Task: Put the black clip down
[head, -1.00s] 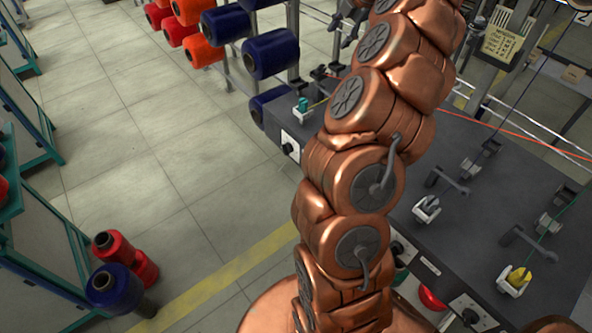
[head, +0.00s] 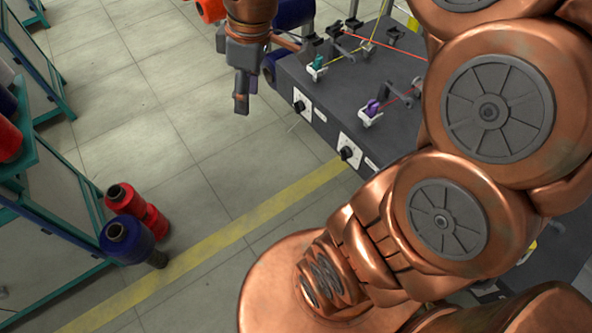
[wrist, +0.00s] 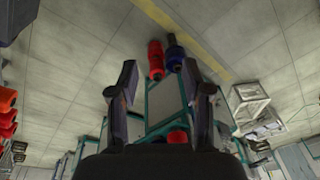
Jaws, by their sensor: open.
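My gripper (head: 245,98) hangs at the top of the head view, over the floor just left of the dark machine table (head: 400,115). In the wrist view, the two dark fingers of my gripper (wrist: 160,75) stand wide apart. Nothing is held between them; only the distant floor, spools and a teal frame show through the gap. I cannot make out a loose black clip in either view. My own arm covers much of the right side of the head view and hides part of the table.
The table carries a teal bobbin (head: 317,64), a purple bobbin (head: 372,107), threads and black knobs (head: 346,153). The tiled aisle between is clear.

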